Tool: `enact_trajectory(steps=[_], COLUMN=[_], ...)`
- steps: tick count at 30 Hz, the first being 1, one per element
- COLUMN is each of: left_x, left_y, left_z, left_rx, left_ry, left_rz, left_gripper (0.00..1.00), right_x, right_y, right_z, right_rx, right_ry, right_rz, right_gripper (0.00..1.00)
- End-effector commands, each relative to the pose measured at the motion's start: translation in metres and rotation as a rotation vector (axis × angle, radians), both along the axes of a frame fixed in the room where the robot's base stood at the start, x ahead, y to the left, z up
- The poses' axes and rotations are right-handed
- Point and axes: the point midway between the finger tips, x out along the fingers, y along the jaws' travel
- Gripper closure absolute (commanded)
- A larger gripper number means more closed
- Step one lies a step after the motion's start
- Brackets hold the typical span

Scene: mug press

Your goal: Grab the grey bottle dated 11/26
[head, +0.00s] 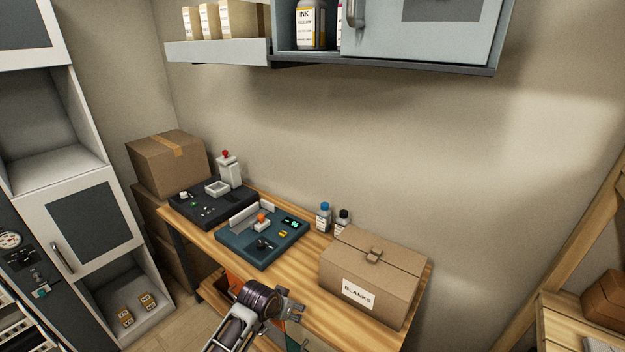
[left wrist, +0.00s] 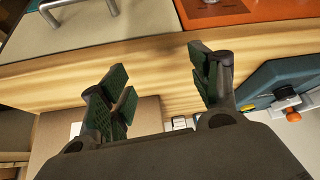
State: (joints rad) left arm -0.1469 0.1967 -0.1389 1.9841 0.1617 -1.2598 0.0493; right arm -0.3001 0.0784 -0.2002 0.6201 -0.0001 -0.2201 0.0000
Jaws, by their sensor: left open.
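Two small bottles stand upright on the wooden table behind the cardboard box in the head view. One has a grey body and a blue cap (head: 324,217); the other has a black cap (head: 342,222) and a pale label. Their dates are too small to read. My left gripper (head: 291,307) is in front of the table's front edge, to the left of the box and apart from the bottles. In the left wrist view its fingers (left wrist: 162,88) are spread, with nothing held between them. My right gripper is not in view.
A cardboard box marked BLANKS (head: 370,277) stands at the table's right end, partly in front of the bottles. A teal machine (head: 262,238) and a dark machine (head: 211,201) stand to the left.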

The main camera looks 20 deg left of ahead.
Motion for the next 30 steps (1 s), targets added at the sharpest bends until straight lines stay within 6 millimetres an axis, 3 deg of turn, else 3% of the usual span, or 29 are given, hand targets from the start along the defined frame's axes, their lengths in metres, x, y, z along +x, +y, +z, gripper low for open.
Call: enact_trajectory(steps=[5, 15, 30], left_x=[0.033, 0.096, 0.154], left_y=[0.001, 0.003, 0.007], left_z=[0.04, 0.137, 0.294], left_rx=[-0.016, -0.057, -0.11], left_ry=[-0.064, -0.204, -0.405], left_rz=[-0.002, -0.012, -0.039], left_gripper=[0.38, 0.38, 0.38], right_x=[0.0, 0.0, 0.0], right_y=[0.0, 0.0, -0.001], right_z=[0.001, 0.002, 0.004], right_rx=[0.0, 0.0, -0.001], right_ry=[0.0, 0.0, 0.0], right_rz=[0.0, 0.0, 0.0], right_gripper=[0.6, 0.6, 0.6])
